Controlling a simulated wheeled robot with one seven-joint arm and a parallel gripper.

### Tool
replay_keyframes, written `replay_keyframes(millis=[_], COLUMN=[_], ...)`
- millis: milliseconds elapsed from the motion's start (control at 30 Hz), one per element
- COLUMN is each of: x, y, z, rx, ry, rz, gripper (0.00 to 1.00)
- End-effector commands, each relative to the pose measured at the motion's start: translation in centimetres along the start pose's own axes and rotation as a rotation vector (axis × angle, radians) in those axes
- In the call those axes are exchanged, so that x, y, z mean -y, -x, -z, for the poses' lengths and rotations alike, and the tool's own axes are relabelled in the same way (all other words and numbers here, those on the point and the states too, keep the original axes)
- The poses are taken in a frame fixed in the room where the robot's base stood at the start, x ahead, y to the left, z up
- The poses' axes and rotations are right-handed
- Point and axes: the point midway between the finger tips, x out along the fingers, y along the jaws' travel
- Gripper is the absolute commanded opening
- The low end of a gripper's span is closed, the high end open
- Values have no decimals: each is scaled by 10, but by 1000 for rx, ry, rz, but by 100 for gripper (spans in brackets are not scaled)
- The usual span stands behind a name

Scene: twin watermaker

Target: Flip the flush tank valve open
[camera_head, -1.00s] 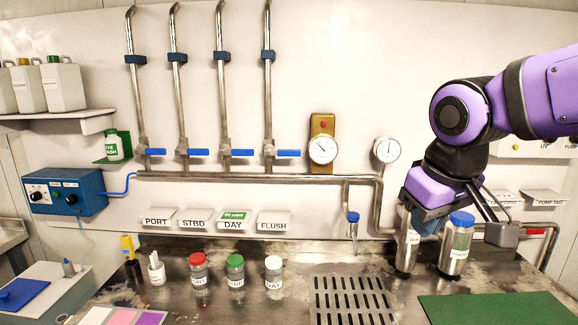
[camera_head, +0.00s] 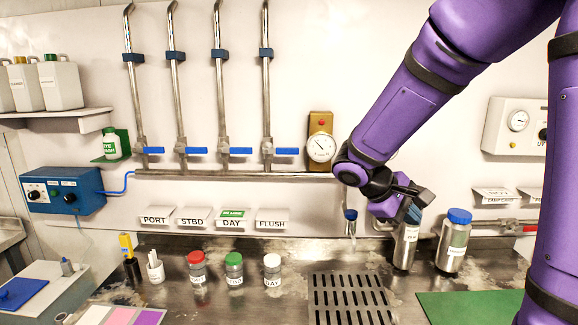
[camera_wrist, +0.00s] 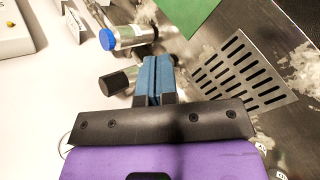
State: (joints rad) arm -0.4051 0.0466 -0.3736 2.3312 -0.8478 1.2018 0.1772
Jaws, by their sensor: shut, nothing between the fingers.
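Several wall valves with blue lever handles sit on vertical steel pipes in the head view. The rightmost valve (camera_head: 287,152) is above the FLUSH label (camera_head: 272,224), and its handle lies level, pointing right. The other handles lie level the same way. My gripper (camera_head: 413,212) is low at the right, well away from the valves, in front of or beside a steel bottle (camera_head: 404,250). In the wrist view its blue fingers (camera_wrist: 157,75) are together with nothing between them. No valve handle shows in the wrist view.
A blue-capped steel bottle (camera_head: 453,242) stands right of my gripper; it also shows in the wrist view (camera_wrist: 125,38). A pressure gauge (camera_head: 321,148) is between the valves and my arm. A drain grate (camera_head: 348,299) and capped jars are on the counter. Wall space before the valves is clear.

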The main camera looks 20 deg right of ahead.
Motion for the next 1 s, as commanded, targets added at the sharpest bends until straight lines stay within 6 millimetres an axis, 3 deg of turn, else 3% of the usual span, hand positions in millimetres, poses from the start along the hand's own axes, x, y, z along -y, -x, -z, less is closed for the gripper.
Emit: replay_keyframes(millis=[467,767,1000], x=[-25,-32,-26], y=[-5,12,37], z=[74,127,172], rx=[212,301,346], ry=[187,289,368], rz=[-465,-801,-1093], gripper=[0,0,0])
